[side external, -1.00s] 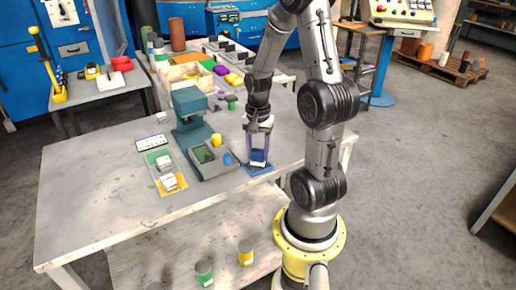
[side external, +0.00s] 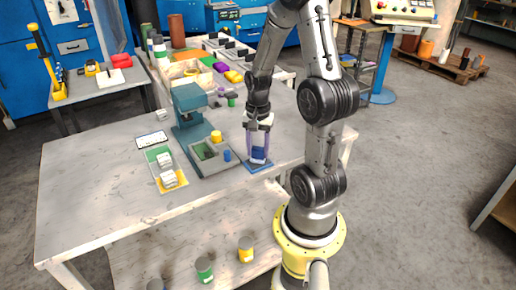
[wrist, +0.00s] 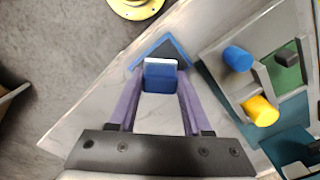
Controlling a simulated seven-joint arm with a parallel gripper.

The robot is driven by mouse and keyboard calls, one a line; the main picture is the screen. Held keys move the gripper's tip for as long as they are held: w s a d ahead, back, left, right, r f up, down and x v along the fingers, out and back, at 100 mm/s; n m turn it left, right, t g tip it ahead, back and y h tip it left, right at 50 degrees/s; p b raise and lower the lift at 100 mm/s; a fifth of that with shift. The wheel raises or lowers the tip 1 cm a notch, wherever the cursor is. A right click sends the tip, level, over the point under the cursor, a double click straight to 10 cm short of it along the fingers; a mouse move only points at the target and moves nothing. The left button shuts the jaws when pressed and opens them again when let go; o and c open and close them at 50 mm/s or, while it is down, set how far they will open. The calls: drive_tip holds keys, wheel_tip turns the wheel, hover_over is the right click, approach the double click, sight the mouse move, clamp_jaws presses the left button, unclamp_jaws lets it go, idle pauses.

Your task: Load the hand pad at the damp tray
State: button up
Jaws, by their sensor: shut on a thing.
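My gripper (side external: 258,157) is shut on a blue hand pad (side external: 259,153), with a purple finger on each side. In the wrist view the pad (wrist: 159,79) sits between the fingertips and has a white far end (wrist: 160,63). The damp tray (side external: 257,168), flat and blue, lies below the pad near the bench's edge. It shows behind the pad in the wrist view (wrist: 139,59). The pad is over the tray and very low. I cannot tell whether it touches; its underside is hidden.
A grey stand (side external: 215,168) with a green recess, a yellow cylinder (side external: 216,136) and a blue cylinder (side external: 227,155) is close on the left. The bench's front left is clear.

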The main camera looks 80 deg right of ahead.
sight(258, 148)
drive_tip(key=shift+f, duration=0.45)
idle(1.1)
drive_tip(key=shift+r, duration=0.1)
drive_tip(key=shift+r, duration=3.5)
